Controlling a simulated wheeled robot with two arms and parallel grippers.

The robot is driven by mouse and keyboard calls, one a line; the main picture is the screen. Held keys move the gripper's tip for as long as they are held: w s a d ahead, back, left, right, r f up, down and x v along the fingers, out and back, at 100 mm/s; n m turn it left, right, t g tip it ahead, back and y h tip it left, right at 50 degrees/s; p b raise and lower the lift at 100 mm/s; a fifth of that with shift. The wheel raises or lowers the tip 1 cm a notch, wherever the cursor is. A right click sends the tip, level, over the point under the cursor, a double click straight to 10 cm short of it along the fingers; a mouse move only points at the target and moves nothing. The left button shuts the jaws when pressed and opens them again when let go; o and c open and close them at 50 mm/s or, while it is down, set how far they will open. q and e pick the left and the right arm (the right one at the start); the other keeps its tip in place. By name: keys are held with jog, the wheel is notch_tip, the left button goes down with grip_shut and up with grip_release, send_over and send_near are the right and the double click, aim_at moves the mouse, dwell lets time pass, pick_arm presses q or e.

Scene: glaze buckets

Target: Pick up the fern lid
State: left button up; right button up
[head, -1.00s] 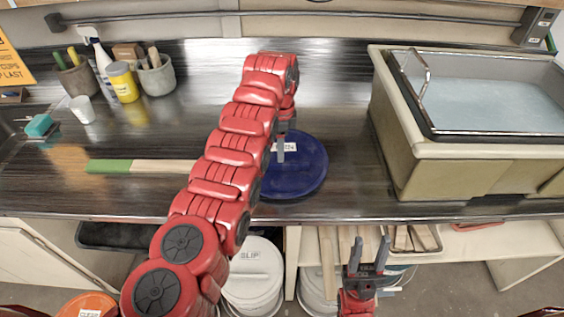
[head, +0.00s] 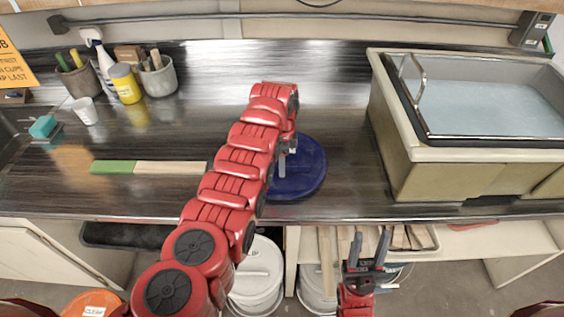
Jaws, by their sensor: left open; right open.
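A round dark blue lid (head: 308,178) lies flat on the dark counter, near its front edge. It is the only lid I see on the counter, and I cannot read the name on its label, which is mostly covered. My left arm reaches over the lid's left part and hides it. My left gripper (head: 283,165) points down over the lid, open and with nothing seen in it; I cannot tell whether the fingertips touch the lid. My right gripper (head: 370,250) is open and empty, in front of the counter and low.
A green-and-wood stick (head: 150,167) lies left of my arm. A white cup (head: 85,112), yellow jar (head: 125,84) and tool pots stand back left. White buckets (head: 256,270) and an orange-lidded bucket (head: 90,304) stand below.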

pick_arm(q)
jog(key=shift+f, duration=0.2)
grip_shut()
dwell(1.3)
